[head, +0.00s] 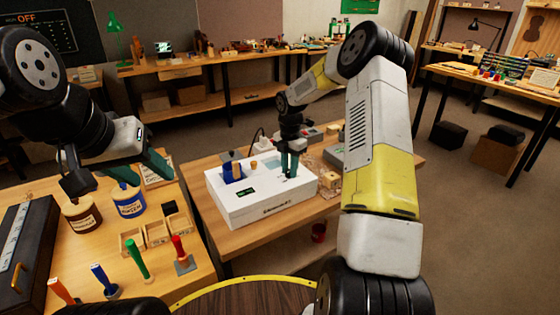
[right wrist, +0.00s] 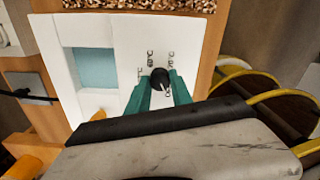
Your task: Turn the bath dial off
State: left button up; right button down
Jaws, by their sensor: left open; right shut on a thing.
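The bath is a white box (head: 262,208) on the middle table, with a small dark display (head: 246,191) on its top. Its dial is a black round knob (right wrist: 160,77) in the right wrist view, with small marks around it that are too small to read. A pale pointer line on it points toward the lower right. My right gripper (head: 288,172) is lowered onto the box top. In the right wrist view its green fingers (right wrist: 161,90) are on both sides of the dial, shut on it. In the head view the fingers hide the dial. My left gripper (head: 140,170) is open above the left bench.
A blue holder (head: 234,172) sits at the bath's left end, near a light blue window (right wrist: 95,68). A brown jar (head: 82,218) and a blue jar (head: 129,202) stand below my left gripper. Several coloured-handled tools, one red (head: 179,248), stand on the left bench.

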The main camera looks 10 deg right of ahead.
aim_at(289, 171)
jog(key=shift+w+r, duration=0.1)
jog(key=c, duration=1.1)
grip_release()
jog(key=shift+c, duration=0.2)
jog(key=shift+r, duration=3.85)
